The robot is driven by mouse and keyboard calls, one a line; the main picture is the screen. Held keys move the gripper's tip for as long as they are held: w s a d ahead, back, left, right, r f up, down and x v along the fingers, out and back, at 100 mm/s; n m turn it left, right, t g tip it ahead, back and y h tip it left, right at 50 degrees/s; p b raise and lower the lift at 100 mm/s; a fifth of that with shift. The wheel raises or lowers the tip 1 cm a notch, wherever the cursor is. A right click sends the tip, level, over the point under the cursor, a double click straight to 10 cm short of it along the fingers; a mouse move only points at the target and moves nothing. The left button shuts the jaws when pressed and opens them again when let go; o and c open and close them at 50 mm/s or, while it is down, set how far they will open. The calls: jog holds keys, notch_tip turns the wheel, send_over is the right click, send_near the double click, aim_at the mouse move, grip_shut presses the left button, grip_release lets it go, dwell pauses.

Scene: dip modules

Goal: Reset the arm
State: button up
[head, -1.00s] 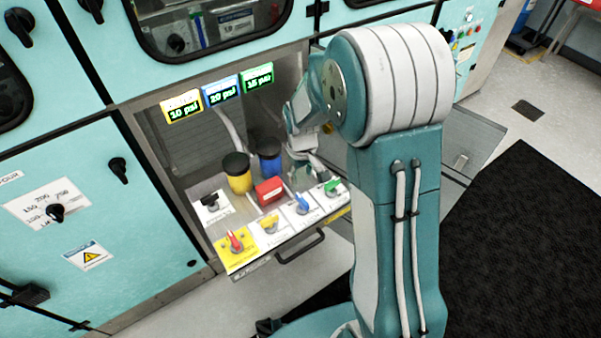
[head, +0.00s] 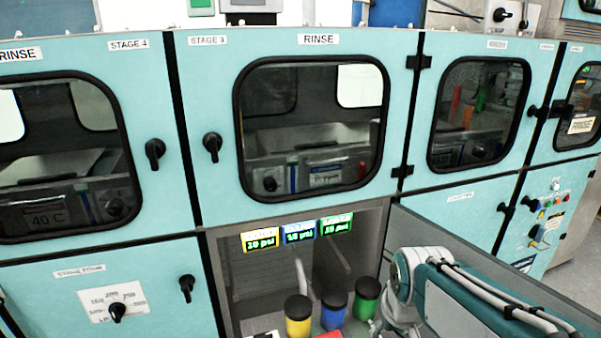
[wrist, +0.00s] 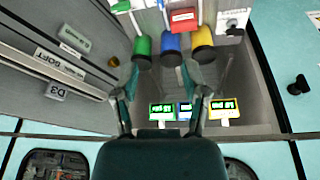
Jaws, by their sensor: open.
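My arm (head: 455,295) is folded low at the right in the head view, in front of the open lower compartment. My gripper (wrist: 161,74) is open and empty in the wrist view. Its two fingers are spread apart in front of the compartment, with the canisters and displays beyond them. The fingertips cannot be made out in the head view. The green canister (head: 366,298), blue canister (head: 333,310) and yellow canister (head: 298,318) stand in a row beside my arm, and no finger clearly touches them.
Three lit pressure displays (head: 298,232) hang at the compartment's top. A red block (wrist: 184,19) and a black-handled valve (wrist: 234,30) show in the wrist view. An open door panel (head: 470,262) stands behind my arm. Teal cabinets with windows fill the area above.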

jog(key=s+r+m+t, duration=0.1)
jog(key=s+r, duration=0.3)
jog(key=s, duration=0.6)
jog(key=shift+s+r+m+t, duration=0.15)
jog(key=shift+r+m+t, duration=0.2)
jog(key=shift+t, duration=0.25)
